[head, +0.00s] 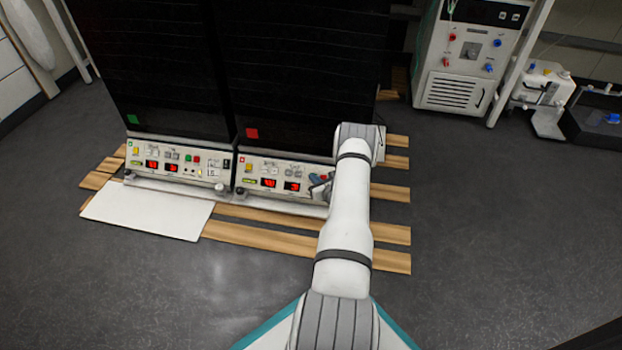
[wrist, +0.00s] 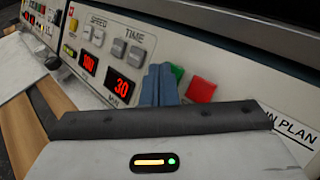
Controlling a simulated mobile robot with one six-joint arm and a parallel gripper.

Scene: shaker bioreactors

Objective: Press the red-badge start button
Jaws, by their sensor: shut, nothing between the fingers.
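In the wrist view this panel shows the speed display (wrist: 88,64) reading 100 and the time display (wrist: 120,86) reading 30. A green button (wrist: 178,72) and a red button (wrist: 201,89) are to the right of the time keys. My gripper (wrist: 159,70) is shut and empty, its blue-grey fingers pointing at the panel just left of the green button and overlapping its edge. I cannot tell whether they touch it. In the head view my arm hides the panel's right end.
The left cabinet has a green badge (head: 133,119) and a similar panel (head: 178,160). A white unit (head: 457,70) stands at the back right.

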